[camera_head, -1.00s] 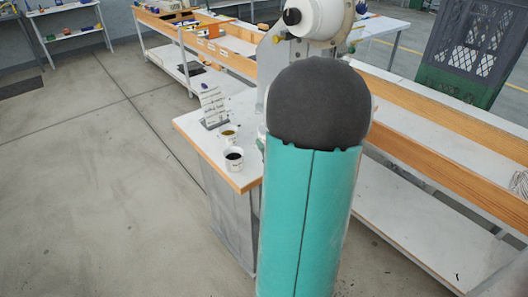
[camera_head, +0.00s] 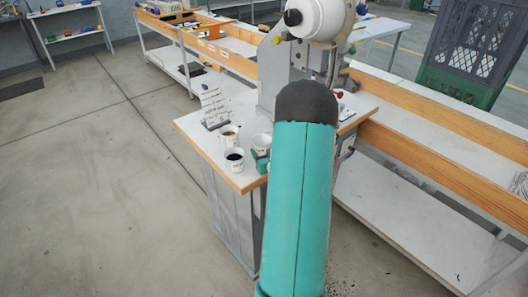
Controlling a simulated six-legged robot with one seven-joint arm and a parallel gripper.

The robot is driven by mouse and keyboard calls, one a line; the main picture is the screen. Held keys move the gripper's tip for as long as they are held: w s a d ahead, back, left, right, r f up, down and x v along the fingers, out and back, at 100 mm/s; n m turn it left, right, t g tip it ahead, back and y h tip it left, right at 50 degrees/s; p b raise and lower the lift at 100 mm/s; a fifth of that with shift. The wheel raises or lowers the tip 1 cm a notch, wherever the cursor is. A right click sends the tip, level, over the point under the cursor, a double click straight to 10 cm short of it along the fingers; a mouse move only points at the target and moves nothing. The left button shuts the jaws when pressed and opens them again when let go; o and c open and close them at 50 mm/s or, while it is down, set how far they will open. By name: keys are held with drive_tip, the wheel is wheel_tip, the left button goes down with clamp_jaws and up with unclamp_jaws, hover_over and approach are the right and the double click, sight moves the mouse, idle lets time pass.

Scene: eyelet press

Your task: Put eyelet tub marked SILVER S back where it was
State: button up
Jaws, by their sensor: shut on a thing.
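Three small white tubs stand at the front left of the press bench. One tub (camera_head: 229,137) has yellowish contents, and one (camera_head: 235,160) in front of it has dark contents. A third white tub (camera_head: 262,142) shows at the left edge of my arm, partly covered. Their marks are too small to read, so I cannot tell which is SILVER S. My gripper's fingers are hidden behind my large teal arm link. A small teal part shows just left of the link, by the third tub.
A white eyelet press (camera_head: 318,22) stands on the bench (camera_head: 190,124) behind my arm. A card on a stand (camera_head: 213,105) is at the bench's left. A long wooden-edged table (camera_head: 430,115) runs right, with a dark crate (camera_head: 470,50) behind it. Floor at left is clear.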

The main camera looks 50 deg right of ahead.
drive_tip(key=shift+f, duration=0.15)
drive_tip(key=o, duration=1)
drive_tip(key=shift+o, duration=0.2)
